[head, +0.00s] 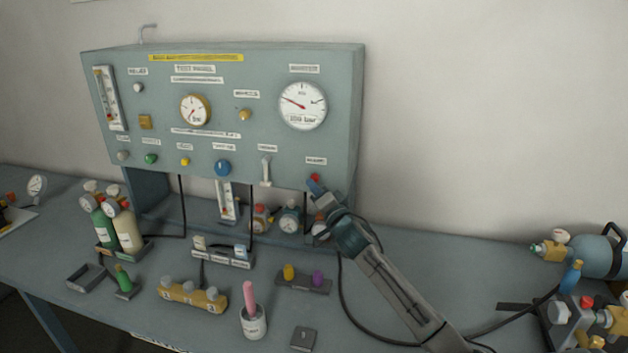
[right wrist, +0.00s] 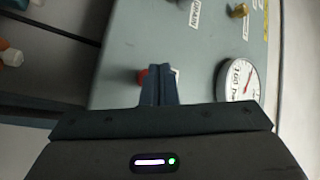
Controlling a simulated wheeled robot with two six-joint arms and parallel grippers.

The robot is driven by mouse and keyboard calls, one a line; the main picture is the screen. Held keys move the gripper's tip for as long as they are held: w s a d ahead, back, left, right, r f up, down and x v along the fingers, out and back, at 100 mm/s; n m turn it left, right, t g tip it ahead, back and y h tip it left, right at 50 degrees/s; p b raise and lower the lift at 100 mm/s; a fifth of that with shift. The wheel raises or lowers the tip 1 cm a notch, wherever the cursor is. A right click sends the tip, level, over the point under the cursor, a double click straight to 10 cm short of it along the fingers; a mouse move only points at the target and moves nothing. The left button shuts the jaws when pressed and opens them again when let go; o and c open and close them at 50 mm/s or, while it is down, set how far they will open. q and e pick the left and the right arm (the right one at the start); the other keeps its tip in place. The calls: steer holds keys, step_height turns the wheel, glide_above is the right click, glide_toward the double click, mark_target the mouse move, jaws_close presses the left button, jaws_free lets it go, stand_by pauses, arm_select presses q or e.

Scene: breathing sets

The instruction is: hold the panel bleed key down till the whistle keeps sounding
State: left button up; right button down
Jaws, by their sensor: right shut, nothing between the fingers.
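The grey-green panel (head: 230,130) stands at the back of the bench, with gauges, knobs and small labels too blurred to read surely. I cannot tell by label which control is the bleed key. My right gripper (head: 318,186) is shut and empty at the panel's lower right, right at a red button (head: 315,177). In the right wrist view the shut fingers (right wrist: 158,85) overlap the panel, and the red button (right wrist: 142,76) shows partly behind them, at their left. Whether they touch or press it is unclear. My left gripper is out of view.
A white lever (head: 266,170) and a blue knob (head: 222,167) sit left of the red button. A large round gauge (head: 303,105) is above it. Small regulators (head: 290,220) stand beneath the panel. Two bottles (head: 117,228) stand at left. A cylinder (head: 597,256) lies at right.

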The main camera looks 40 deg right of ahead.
steer(key=shift+w+d, duration=0.1)
steer(key=shift+w+d, duration=0.2)
steer(key=shift+d, duration=0.05)
steer(key=shift+w+d+r, duration=0.1)
steer(key=shift+w+d, duration=0.25)
steer(key=shift+d, duration=0.05)
stand_by(1.9)
steer(key=shift+s+a+b, duration=0.1)
steer(key=shift+b, duration=0.25)
stand_by(2.2)
steer(key=shift+s+a+f+b, duration=0.2)
steer(key=shift+s+a+b, duration=0.25)
steer(key=shift+a+b, duration=0.15)
steer(key=shift+s, duration=0.1)
